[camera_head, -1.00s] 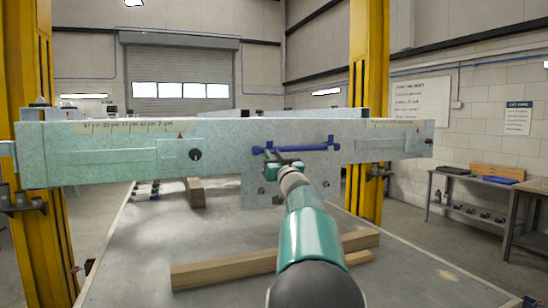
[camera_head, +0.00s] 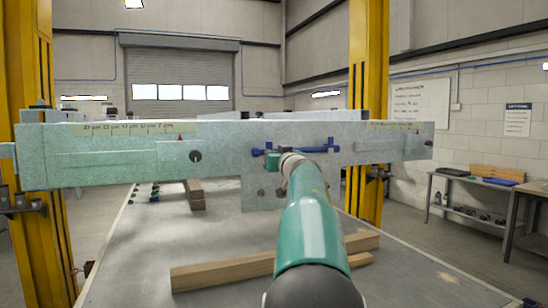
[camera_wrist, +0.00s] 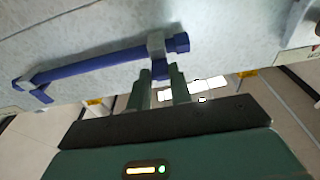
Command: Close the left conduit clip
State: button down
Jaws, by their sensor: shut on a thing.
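A blue conduit (camera_head: 312,150) runs across the front of the pale grey trailer frame (camera_head: 100,160). In the wrist view the conduit (camera_wrist: 95,62) slants across the frame's face. A grey clip body (camera_wrist: 156,42) sits around it near one end, with a blue clip part (camera_wrist: 160,69) below. My gripper (camera_wrist: 161,78) has its two fingers at this blue part and is shut on it. In the head view my gripper (camera_head: 273,162) is at the conduit's left end, and my wrist partly hides the left clip. The right clip (camera_head: 331,144) stands up at the other end.
Wooden beams (camera_head: 275,262) lie on the grey table (camera_head: 150,240) below. Yellow posts (camera_head: 370,80) stand at both sides. A round dark knob (camera_head: 195,156) is on the frame left of the conduit. A side bench (camera_head: 470,190) is far right.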

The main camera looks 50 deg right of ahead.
jog(key=shift+w+d+r+g+y, duration=0.1)
jog(key=shift+r+g+y, duration=0.45)
jog(key=shift+g, duration=0.4)
jog(key=shift+w+r+g+y, duration=0.1)
jog(key=shift+r+g+y, duration=0.45)
jog(key=shift+g, duration=0.4)
jog(key=c, duration=1.3)
grip_release()
jog(key=shift+o, duration=0.2)
jog(key=shift+s, duration=0.15)
jog(key=v, duration=1.3)
jog(key=shift+s+r, duration=0.2)
jog(key=shift+s, duration=0.05)
